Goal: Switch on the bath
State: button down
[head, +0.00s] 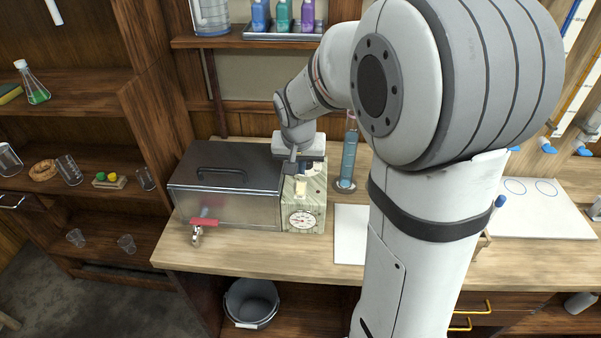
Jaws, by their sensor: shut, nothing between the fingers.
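The bath (222,206) is a steel box with a dark lid and black handle (222,172). It stands on the wooden bench left of my arm. A pale control box (291,216) joins its right side, with a round dial (302,220) on the front and a small light-coloured part (301,188) on top, which may be the switch. My gripper (290,167) is shut and empty, pointing down just at the top of the control box, beside that part. I cannot tell whether it touches. A red-handled tap (203,222) is on the bath's front.
A cylinder of blue liquid (348,160) stands right of the control box. A white board (350,234) lies on the bench, partly behind my arm. A shelf with coloured bottles (283,17) is above. A grey bucket (251,303) sits below the bench.

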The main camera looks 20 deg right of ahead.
jog(key=s+b+v, duration=0.1)
jog(key=v, duration=0.6)
jog(key=shift+a, duration=0.3)
jog(key=shift+s+f, duration=0.1)
jog(key=shift+s, duration=0.05)
jog(key=s+f+n+y, duration=0.1)
jog(key=s+n, duration=0.3)
jog(key=s, duration=1.4)
jog(key=shift+f, duration=0.55)
